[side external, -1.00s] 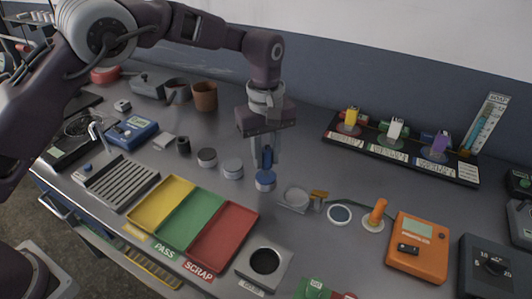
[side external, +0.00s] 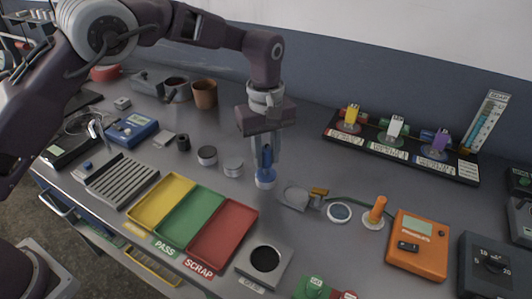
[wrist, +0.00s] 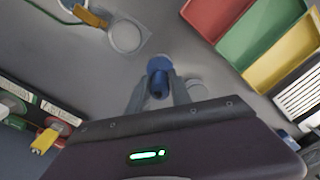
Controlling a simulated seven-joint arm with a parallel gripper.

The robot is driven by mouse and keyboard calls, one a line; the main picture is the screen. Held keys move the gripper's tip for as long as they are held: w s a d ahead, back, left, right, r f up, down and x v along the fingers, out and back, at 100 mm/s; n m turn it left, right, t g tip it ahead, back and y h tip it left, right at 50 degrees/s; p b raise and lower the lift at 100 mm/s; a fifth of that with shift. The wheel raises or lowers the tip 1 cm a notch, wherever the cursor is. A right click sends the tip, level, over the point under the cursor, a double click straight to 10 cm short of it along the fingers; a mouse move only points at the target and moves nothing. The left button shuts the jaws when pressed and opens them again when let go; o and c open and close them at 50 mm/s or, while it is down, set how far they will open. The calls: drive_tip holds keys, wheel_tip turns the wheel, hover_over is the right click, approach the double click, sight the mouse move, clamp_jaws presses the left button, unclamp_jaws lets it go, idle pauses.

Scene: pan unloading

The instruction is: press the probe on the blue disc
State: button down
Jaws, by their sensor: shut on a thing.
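My gripper (side external: 266,162) points straight down and is shut on a dark blue upright piece (side external: 267,155), which looks like the probe. In the wrist view the blue piece (wrist: 159,82) stands between the fingertips. The blue disc (side external: 265,182), a short pale puck with a blue top, is directly below it on the bench. Its blue rim (wrist: 160,62) shows just beyond the held piece in the wrist view. The lower end of the piece appears to meet the disc's top, but the fingers partly hide the contact.
A grey disc (side external: 233,167) and a dark-topped disc (side external: 207,156) stand to the left. Yellow, green and red trays (side external: 222,235) lie in front. To the right are a round-dished holder (side external: 295,197), an orange-handled tool (side external: 376,211) and an orange meter (side external: 418,246).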

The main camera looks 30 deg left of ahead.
drive_tip(key=shift+f, duration=0.1)
drive_tip(key=shift+r, duration=2.55)
